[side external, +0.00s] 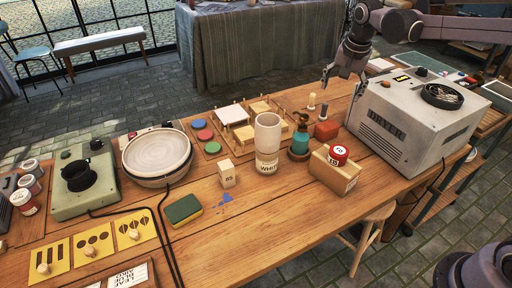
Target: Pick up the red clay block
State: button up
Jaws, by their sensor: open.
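The red clay block (326,131) sits on the wooden table, behind the cardboard box and left of the dryer. It looks like a small red-orange block. My gripper (343,88) hangs above the table, above and slightly right of the block, with its fingers apart and nothing between them. A clear gap separates the fingertips from the block. The lower part of the block is partly hidden by things in front.
The grey dryer (408,120) stands close on the right. A cardboard box (335,172) with a red-lidded jar (338,155), a teal jar (299,145) and a tall white cylinder (267,135) stand nearby.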

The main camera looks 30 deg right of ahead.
jog(key=w+d+f+m+g, duration=0.1)
jog(key=w+d+f+m, duration=0.2)
jog(key=w+f, duration=0.2)
jog(key=m+g, duration=0.2)
jog(key=m, duration=0.2)
send_near(327, 125)
jog(key=f, duration=0.5)
jog(key=shift+s+f, duration=0.25)
jog(key=shift+f, duration=0.05)
jog(key=f, duration=0.2)
jog(key=d+f, duration=0.1)
jog(key=shift+w+f, duration=0.1)
jog(key=shift+f, duration=0.3)
jog(key=shift+d+f, duration=0.1)
jog(key=shift+f, duration=0.55)
jog(key=shift+f, duration=0.25)
grip_shut()
